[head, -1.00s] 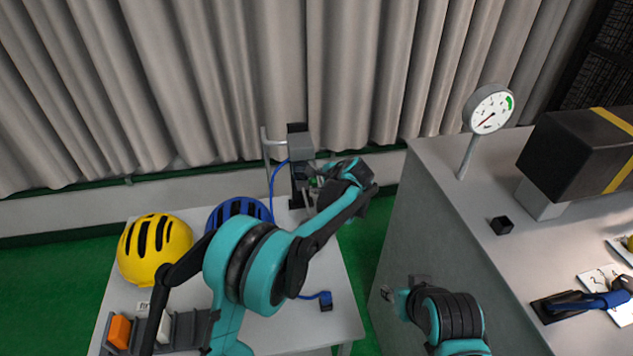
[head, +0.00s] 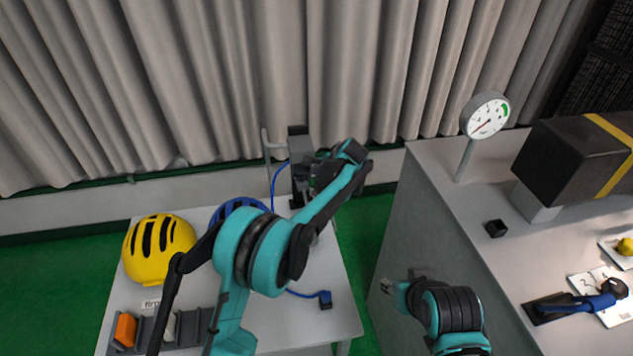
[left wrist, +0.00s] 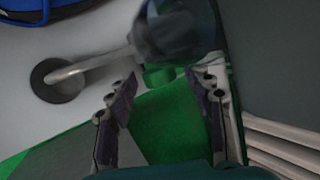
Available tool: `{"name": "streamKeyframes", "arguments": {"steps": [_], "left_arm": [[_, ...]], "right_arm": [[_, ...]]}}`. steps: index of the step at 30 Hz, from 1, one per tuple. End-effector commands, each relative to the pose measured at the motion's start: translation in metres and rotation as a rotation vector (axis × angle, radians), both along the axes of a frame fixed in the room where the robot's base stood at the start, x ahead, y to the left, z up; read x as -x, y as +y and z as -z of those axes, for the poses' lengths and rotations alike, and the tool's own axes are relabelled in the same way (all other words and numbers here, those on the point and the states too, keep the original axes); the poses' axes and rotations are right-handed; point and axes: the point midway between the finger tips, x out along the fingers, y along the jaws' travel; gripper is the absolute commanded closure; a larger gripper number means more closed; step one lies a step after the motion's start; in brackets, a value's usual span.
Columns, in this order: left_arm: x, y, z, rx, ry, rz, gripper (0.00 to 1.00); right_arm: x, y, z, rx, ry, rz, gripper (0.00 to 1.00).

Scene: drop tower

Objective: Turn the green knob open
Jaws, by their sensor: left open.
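The green knob (left wrist: 158,76) shows in the left wrist view as a small green piece under a dark, blurred body, near the grey pipe. My left gripper (left wrist: 165,90) is open, its two fingers apart, with the knob between and slightly beyond the fingertips. I cannot tell whether a finger touches it. In the head view my left gripper (head: 318,174) is at the grey post unit (head: 299,150) at the table's back and hides the knob. My right arm is at the lower right; its gripper (head: 387,287) shows only as a small grey part.
A yellow helmet (head: 158,250) and a blue helmet (head: 236,210) lie on the white table (head: 325,260). A blue cable (head: 274,186) runs by the post. A grey counter (head: 440,215) at right carries a dial gauge (head: 485,115) and a black box (head: 575,155).

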Motion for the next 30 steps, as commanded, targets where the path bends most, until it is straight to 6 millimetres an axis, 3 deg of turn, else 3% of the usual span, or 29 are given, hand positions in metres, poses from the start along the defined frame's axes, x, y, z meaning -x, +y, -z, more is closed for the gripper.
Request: {"name": "streamKeyframes", "arguments": {"steps": [5,18,30], "left_arm": [[0.007,-0.006,-0.013,0.000,0.001,0.002,0.48],[0.048,-0.037,-0.084,0.000,0.000,0.001,0.48],[0.055,-0.043,-0.097,0.000,0.000,0.000,0.48]], "right_arm": [[0.000,0.000,0.000,0.000,0.000,0.000,0.60],[0.000,0.000,0.000,0.000,0.000,0.000,0.60],[0.000,0.000,0.000,0.000,0.000,0.000,0.60]]}}
